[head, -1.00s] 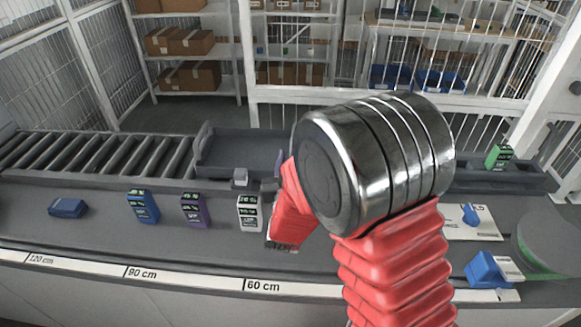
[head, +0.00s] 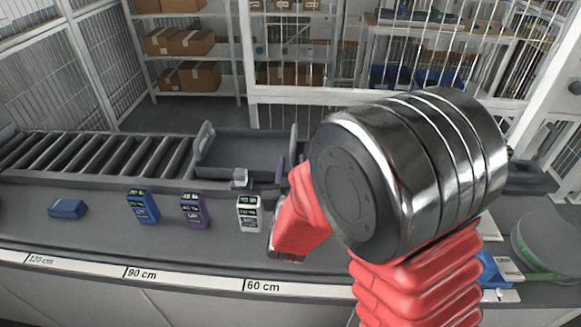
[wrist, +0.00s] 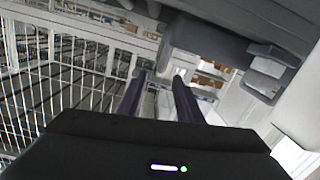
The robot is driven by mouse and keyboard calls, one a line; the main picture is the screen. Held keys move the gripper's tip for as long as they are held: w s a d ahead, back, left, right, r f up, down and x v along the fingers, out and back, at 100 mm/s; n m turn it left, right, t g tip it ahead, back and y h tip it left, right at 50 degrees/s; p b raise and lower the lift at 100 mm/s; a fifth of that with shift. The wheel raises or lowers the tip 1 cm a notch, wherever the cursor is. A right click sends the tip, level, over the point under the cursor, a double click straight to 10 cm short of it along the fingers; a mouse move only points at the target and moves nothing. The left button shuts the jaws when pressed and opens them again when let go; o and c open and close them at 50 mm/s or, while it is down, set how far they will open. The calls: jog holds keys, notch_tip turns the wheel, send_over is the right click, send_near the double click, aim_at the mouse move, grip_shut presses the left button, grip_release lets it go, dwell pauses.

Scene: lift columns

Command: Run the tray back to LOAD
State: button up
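The grey tray (head: 245,158) sits on the conveyor line behind the counter, at the right end of the visible rollers. No LOAD marking is readable.
Rollers (head: 95,152) run left of the tray. On the counter stand a blue box (head: 142,206), a purple box (head: 195,210) and a white box (head: 248,213); a blue block (head: 67,208) lies further left. A white cage fence (head: 390,100) stands behind.

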jog(key=s+d+r+g+y, duration=0.2)
jog(key=s+d+r+g, duration=0.3)
jog(key=s+d+r, duration=0.15)
jog(key=s+d+g+h, duration=0.1)
jog(key=s+d+g, duration=0.1)
jog(key=s+d, duration=0.2)
jog(key=s+d+r+m+g, duration=0.1)
jog(key=s+d, duration=0.4)
jog(key=s, duration=0.6)
jog(key=s+d+m+g+h, duration=0.1)
jog(key=s+d+g, duration=0.2)
jog(key=s, duration=0.5)
jog(key=shift+d+r+g+h, duration=0.3)
jog(key=shift+d, duration=0.5)
jog(key=shift+s, duration=0.1)
